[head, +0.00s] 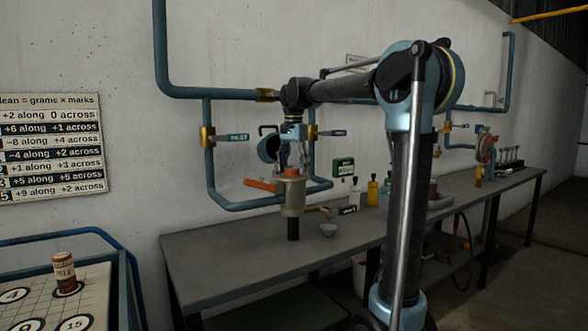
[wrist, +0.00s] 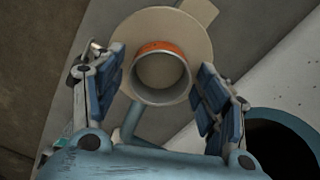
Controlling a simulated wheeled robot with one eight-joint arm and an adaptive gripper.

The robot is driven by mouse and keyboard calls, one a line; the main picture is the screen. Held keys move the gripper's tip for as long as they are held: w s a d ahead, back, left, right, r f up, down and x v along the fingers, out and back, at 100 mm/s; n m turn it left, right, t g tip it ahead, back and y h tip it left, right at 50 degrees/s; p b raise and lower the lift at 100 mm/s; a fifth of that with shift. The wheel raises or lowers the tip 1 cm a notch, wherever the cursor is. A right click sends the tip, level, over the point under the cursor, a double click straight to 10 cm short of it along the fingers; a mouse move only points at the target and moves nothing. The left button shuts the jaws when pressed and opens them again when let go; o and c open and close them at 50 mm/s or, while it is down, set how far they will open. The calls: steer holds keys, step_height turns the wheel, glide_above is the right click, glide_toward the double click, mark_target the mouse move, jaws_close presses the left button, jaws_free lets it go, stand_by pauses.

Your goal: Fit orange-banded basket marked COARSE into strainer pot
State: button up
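The orange-banded basket (head: 291,172) stands upright at the mouth of the strainer pot (head: 292,197), with its band showing above the pot's wide flange. In the wrist view the basket (wrist: 161,72) is a round, open-topped cup inside the pale ring of the pot's flange (wrist: 196,38). How deep it sits is hidden, and no COARSE marking is legible. My gripper (head: 293,158) is just above the basket, pointing down. In the wrist view my gripper's fingers (wrist: 163,88) are spread on either side of the basket, with gaps visible on both sides.
A blue, dark-mouthed cylinder (head: 268,148) is close to my gripper's left; an orange lever (head: 260,185) is below it. Blue pipes (head: 208,165) run behind. The bench's left end is clear.

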steer(key=shift+r, duration=0.15)
step_height(320, 180, up, 12)
stand_by(0.7)
steer(key=s+d+f+n+t, duration=0.1)
steer(key=s+d+f+n, duration=0.2)
steer(key=s+d+f, duration=1.3)
steer(key=s+d+f+n, duration=0.1)
steer(key=s+d+f, duration=0.1)
steer(key=s+f, duration=0.3)
steer(key=s+d+f+n, duration=0.1)
steer(key=s+f, duration=0.4)
steer(key=f, duration=0.8)
steer(key=s+d+f+n+t, duration=0.1)
steer(key=s+d+f+n, duration=0.1)
steer(key=s+f, duration=0.4)
step_height(320, 180, down, 4)
steer(key=shift+d+f, duration=0.1)
steer(key=shift+d, duration=0.2)
steer(key=shift+w+f, duration=0.15)
steer(key=shift+w, duration=0.3)
